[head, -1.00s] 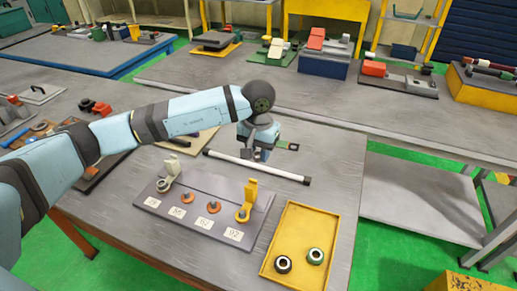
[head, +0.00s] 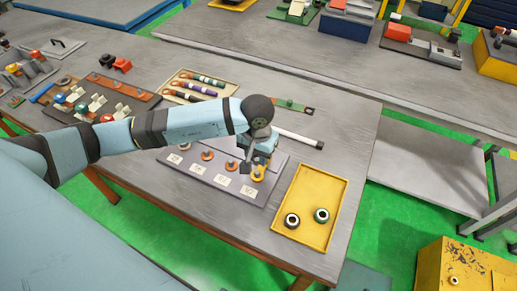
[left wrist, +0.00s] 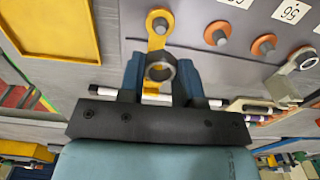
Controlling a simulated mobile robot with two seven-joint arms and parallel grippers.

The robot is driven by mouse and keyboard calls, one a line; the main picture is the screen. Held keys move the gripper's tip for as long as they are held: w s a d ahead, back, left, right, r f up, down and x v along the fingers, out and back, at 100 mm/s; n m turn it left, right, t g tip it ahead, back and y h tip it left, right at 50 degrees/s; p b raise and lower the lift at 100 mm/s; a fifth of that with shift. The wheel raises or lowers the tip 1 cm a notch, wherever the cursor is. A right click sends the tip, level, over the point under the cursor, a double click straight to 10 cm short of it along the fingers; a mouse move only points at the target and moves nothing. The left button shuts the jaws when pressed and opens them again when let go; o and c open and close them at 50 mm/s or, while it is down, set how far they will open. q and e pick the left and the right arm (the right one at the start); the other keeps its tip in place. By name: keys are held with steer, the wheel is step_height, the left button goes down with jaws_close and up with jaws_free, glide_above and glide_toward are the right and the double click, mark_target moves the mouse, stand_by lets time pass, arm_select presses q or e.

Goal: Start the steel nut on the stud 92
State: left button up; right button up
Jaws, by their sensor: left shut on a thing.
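My left gripper (head: 250,165) is above the right end of the grey stud plate (head: 226,200). In the left wrist view its two fingers (left wrist: 160,76) are shut on the steel nut (left wrist: 160,68), a plain grey ring. The nut is hidden in the head view. The end stud 92 (left wrist: 160,24) has a yellow collar with a yellow tab (left wrist: 156,43) that runs toward the nut. The nut appears apart from this stud, but its height above it cannot be told. My right gripper is not in view.
Two studs with orange collars (head: 207,155) stand along the plate. Its far end has a grey ring with a cream tab (left wrist: 303,60). A white rod (head: 300,137) lies behind.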

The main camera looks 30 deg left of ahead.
mark_target(257, 173)
arm_select(q)
step_height(257, 173, down, 3)
steer(key=shift+f+b, duration=0.15)
steer(key=shift+b, duration=0.4)
step_height(257, 173, down, 2)
steer(key=shift+a+f+b, duration=0.1)
steer(key=shift+f+b, duration=0.15)
steer(key=shift+b, duration=0.85)
steer(key=shift+b, duration=0.75)
steer(key=shift+f+b, duration=0.7)
steer(key=shift+b, duration=0.45)
stand_by(0.4)
steer(key=shift+s+f+b, duration=0.15)
steer(key=shift+f+b, duration=0.05)
steer(key=shift+b, duration=0.35)
stand_by(1.2)
